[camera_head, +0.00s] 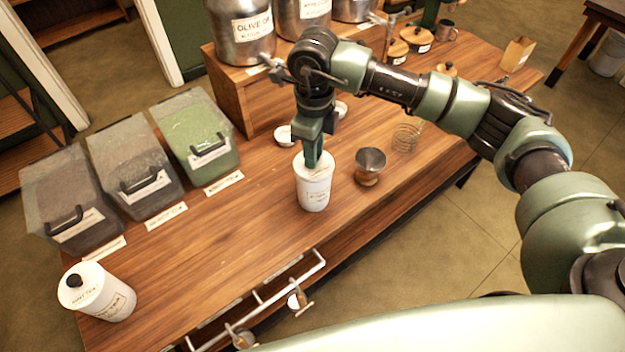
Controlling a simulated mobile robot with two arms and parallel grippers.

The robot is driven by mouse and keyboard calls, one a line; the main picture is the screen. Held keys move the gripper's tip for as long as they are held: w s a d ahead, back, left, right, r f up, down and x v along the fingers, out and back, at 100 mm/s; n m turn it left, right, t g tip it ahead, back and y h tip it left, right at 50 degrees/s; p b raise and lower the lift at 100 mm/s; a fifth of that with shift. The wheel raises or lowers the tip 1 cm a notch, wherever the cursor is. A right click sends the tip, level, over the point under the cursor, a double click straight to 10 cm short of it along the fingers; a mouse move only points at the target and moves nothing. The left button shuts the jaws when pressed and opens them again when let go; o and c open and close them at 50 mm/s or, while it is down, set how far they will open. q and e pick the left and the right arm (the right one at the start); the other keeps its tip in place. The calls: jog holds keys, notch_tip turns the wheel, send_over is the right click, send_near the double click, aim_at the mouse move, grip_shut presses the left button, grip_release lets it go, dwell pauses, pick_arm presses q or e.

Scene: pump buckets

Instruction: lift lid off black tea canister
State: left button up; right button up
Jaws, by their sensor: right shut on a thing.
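A white cylindrical canister (314,190) stands upright near the middle of the wooden table; its label is too small to read surely. My right gripper (312,157) points straight down at its top and is shut on the lid's knob, which the fingers hide. The lid appears to sit on the canister; I see no clear gap. A second white canister (100,292) with a dark knob on its lid stands at the table's left front corner, its label also hard to read. My left gripper is not in view.
Three clear bins (135,172) stand at the left. A metal cup on a wooden base (369,168) is close right of the middle canister, with a wire coil (407,138) beyond. A wooden riser (240,95) behind bears large metal pump buckets (243,38). Table between the canisters is clear.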

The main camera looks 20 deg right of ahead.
jog(key=shift+r+p, duration=0.8)
jog(key=shift+r, duration=1.2)
